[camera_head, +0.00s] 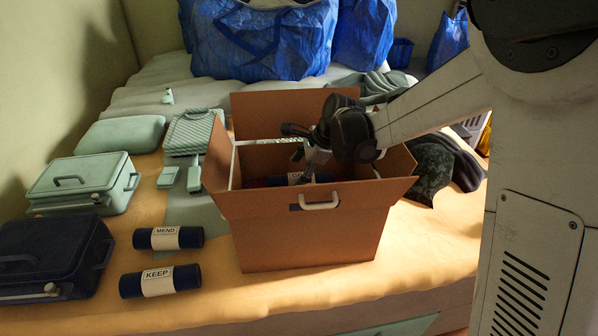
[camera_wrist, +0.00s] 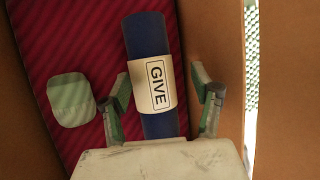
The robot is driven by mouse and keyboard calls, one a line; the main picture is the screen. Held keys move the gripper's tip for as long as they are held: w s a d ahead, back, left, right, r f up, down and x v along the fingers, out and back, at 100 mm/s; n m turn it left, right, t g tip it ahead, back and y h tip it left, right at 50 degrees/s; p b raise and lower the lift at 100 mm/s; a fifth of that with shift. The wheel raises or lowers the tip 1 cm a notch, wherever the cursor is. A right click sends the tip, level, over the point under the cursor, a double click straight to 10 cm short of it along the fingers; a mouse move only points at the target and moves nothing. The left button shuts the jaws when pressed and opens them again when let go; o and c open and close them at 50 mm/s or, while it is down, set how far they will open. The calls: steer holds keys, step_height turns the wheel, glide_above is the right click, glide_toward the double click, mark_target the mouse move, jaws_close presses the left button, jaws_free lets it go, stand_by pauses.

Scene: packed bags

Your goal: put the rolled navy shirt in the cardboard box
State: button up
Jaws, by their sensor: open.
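A rolled navy shirt with a white band reading GIVE (camera_wrist: 150,45) lies inside the cardboard box (camera_head: 305,238). It also shows partly over the box's front wall in the head view (camera_head: 280,181). My gripper (camera_head: 306,172) reaches down into the box. In the wrist view my gripper (camera_wrist: 163,92) is open, with one finger on each side of the GIVE roll. The right finger stands clear of the roll; whether the left one touches it I cannot tell. Two more navy rolls, banded MEND (camera_head: 190,238) and KEEP (camera_head: 188,279), lie on the bed left of the box.
The box's flaps stand open. A red striped surface (camera_wrist: 85,20) and a pale green rounded item (camera_wrist: 71,99) lie inside it. A navy case (camera_head: 60,250), a green case (camera_head: 85,183) and a green tray (camera_head: 190,140) sit left. Blue bags (camera_head: 265,40) stand behind.

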steer(key=shift+r+p, duration=2)
steer(key=shift+r, duration=1.65)
steer(key=s+a+r+n+y+b, duration=0.1)
steer(key=s+a+r+n, duration=0.1)
steer(key=s+r+n, duration=0.75)
steer(key=s+a+r+n+y+b, duration=0.1)
steer(key=s+r+n, duration=0.3)
steer(key=s+r, duration=0.55)
steer(key=s+d+f+n+t+h, duration=0.15)
steer(key=s+d+f+n, duration=0.35)
steer(key=s, duration=0.5)
steer(key=s+d+f+m+t+h+p, duration=0.1)
steer(key=d+f+h, duration=0.1)
steer(key=d, duration=0.6)
steer(key=d+f+m+t+h+p, duration=0.1)
steer(key=d+f+t+h, duration=0.1)
steer(key=d, duration=0.7)
steer(key=shift+s+f+h, duration=0.35)
steer(key=shift+f+h, duration=0.15)
steer(key=shift+h, duration=0.15)
